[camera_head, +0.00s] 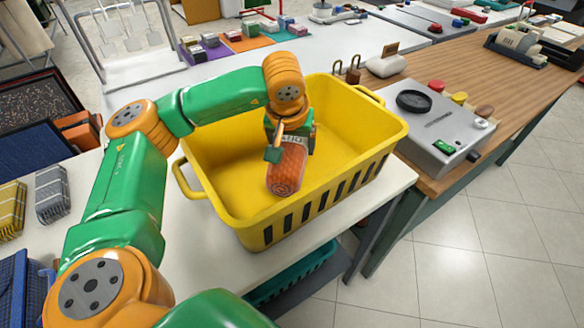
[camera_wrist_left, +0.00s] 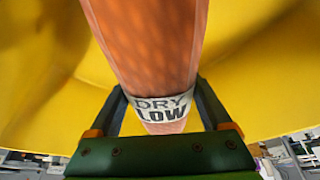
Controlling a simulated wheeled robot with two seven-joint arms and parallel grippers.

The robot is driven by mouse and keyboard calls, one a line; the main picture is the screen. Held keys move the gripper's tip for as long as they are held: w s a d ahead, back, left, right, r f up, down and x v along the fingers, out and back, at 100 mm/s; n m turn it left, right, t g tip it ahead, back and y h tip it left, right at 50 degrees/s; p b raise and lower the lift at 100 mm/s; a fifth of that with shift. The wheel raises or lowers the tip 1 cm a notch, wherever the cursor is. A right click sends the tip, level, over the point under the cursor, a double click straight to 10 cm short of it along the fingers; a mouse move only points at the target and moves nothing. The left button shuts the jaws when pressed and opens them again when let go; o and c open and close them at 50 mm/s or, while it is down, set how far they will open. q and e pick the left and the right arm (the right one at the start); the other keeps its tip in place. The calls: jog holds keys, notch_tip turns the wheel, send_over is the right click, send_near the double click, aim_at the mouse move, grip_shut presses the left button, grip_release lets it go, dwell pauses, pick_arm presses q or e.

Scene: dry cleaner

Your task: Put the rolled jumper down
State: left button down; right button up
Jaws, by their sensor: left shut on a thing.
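The rolled jumper (camera_head: 286,170) is an orange-red roll with a spiral end and a pale band. In the left wrist view the rolled jumper (camera_wrist_left: 150,45) runs between the fingers, and its band reads "DRY LOW". My left gripper (camera_head: 285,148) is shut on it, inside the opening of the yellow basket (camera_head: 222,160). The yellow wall fills the background of the left wrist view. The basket stands on a white table. I cannot tell whether the roll touches the basket floor. My right gripper is not in view.
A grey control box (camera_head: 440,125) with buttons and a dark round dish stands on the wooden counter right of the basket. Folded grey and yellow cloths (camera_head: 50,195) lie at the left. A teal crate (camera_head: 295,275) sits below the table.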

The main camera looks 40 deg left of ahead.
aim_at(290, 145)
pick_arm(q)
notch_tip(290, 145, down, 5)
jog(key=shift+f, duration=0.15)
jog(key=shift+f, duration=0.1)
jog(key=shift+f, duration=0.1)
grip_release()
jog(key=shift+r+p, duration=0.3)
jog(key=shift+r, duration=0.1)
jog(key=b+v, duration=0.1)
jog(key=v, duration=1)
jog(key=shift+s+d+r, duration=0.15)
jog(key=shift+s+r, duration=0.1)
jog(key=shift+r, duration=0.1)
